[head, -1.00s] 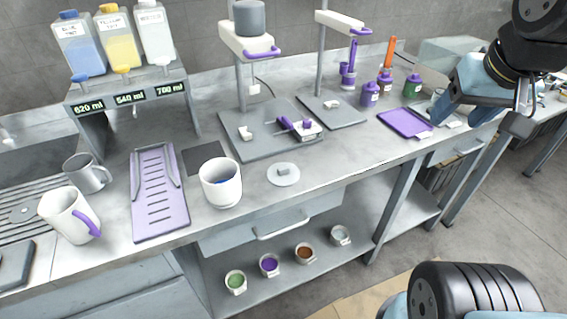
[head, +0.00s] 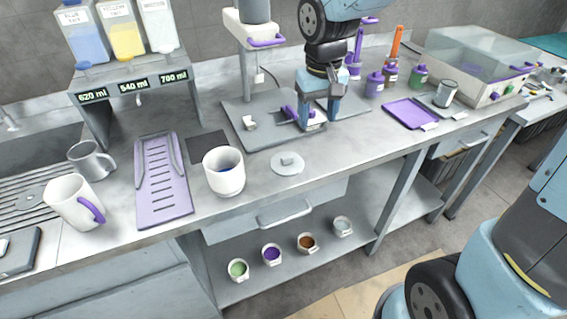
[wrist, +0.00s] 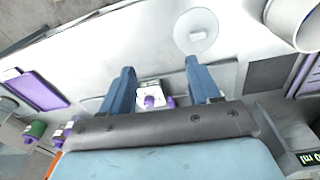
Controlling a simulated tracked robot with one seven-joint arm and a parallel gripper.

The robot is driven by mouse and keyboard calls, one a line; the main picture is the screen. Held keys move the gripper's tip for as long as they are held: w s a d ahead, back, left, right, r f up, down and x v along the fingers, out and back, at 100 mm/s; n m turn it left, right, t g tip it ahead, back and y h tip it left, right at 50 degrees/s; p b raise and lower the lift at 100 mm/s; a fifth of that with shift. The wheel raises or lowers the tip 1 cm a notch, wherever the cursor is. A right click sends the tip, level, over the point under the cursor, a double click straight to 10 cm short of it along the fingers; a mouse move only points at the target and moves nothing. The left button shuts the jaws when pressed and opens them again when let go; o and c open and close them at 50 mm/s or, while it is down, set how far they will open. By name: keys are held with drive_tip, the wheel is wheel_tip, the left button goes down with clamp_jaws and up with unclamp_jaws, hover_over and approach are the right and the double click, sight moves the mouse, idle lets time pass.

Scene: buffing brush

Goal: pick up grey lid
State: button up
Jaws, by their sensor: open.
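The grey lid (head: 288,163) is a flat round disc with a small block-like knob on top. It lies on the counter just right of a white cup. It also shows in the wrist view (wrist: 195,32), near the top, beyond the fingertips. My gripper (head: 313,120) hangs pointing down over the grey stand base, behind and a little right of the lid, apart from it. In the wrist view its two blue fingers (wrist: 161,68) are spread wide and hold nothing. A small white-and-purple device (wrist: 152,95) shows between them, partly hidden by the gripper.
A white cup (head: 224,172) with dark contents stands left of the lid. Two upright stands rise behind; my arm partly hides one. A purple tray (head: 410,114), bottles and a clear-covered box (head: 470,65) are to the right. The counter in front of the lid is clear.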

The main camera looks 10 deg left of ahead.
drive_tip(key=n+g, duration=0.1)
hover_over(287, 158)
drive_tip(key=f, duration=0.4)
drive_tip(key=shift+w+d+f, duration=0.15)
drive_tip(key=shift+w+d, duration=0.15)
drive_tip(key=shift+w, duration=0.05)
drive_tip(key=shift+a+f, duration=0.1)
drive_tip(key=shift+f, duration=0.15)
drive_tip(key=shift+s+a+f, duration=0.15)
drive_tip(key=shift+f, duration=1.65)
drive_tip(key=shift+s+a+f, duration=0.1)
drive_tip(key=shift+s+f, duration=0.05)
drive_tip(key=shift+f, duration=1.65)
drive_tip(key=shift+c, duration=0.3)
drive_tip(key=c, duration=1.1)
